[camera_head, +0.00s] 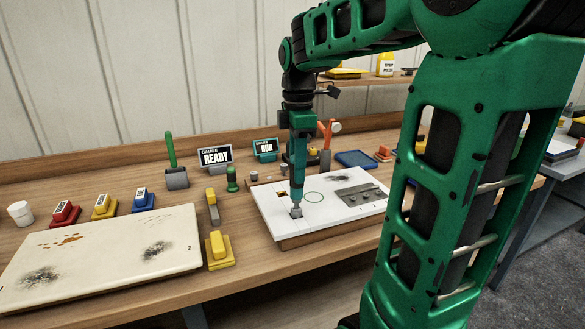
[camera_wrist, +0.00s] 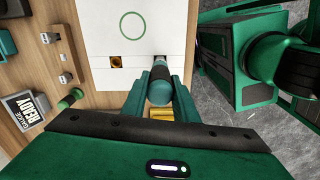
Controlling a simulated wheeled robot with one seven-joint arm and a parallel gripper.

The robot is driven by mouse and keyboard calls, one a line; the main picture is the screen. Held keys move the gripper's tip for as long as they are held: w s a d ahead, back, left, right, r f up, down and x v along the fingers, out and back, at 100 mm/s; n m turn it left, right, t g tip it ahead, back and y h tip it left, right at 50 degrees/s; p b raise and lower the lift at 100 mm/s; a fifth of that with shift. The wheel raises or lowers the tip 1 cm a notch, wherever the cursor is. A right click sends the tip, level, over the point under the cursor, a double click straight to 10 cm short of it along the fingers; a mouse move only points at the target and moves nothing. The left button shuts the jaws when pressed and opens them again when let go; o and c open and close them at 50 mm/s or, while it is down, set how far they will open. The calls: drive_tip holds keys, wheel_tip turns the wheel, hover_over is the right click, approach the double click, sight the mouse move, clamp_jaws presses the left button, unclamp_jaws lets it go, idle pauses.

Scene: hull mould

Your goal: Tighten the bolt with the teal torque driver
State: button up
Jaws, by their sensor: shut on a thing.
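My gripper (camera_head: 299,150) is shut on the teal torque driver (camera_wrist: 160,92) and holds it upright over the white panel (camera_head: 340,216). The driver's handle also shows between my two green fingers in the wrist view. Its lower end reaches down to a small grey piece (camera_head: 296,211) near the panel's front left corner. The bolt itself is hidden under the driver, and I cannot tell how far it is seated. The panel has a green circle (camera_wrist: 132,25) and a small orange-brown square with a dark hole (camera_wrist: 116,62).
A gauge display reading READY (camera_head: 215,157) and a driver display reading RUN (camera_head: 266,147) stand behind. A stained cream board (camera_head: 110,255) lies at left, with red, yellow and blue blocks (camera_head: 144,200) behind it. A yellow-handled tool (camera_head: 218,246) stands between board and panel.

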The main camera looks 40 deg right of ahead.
idle(0.4)
drive_tip(key=shift+r, duration=2.95)
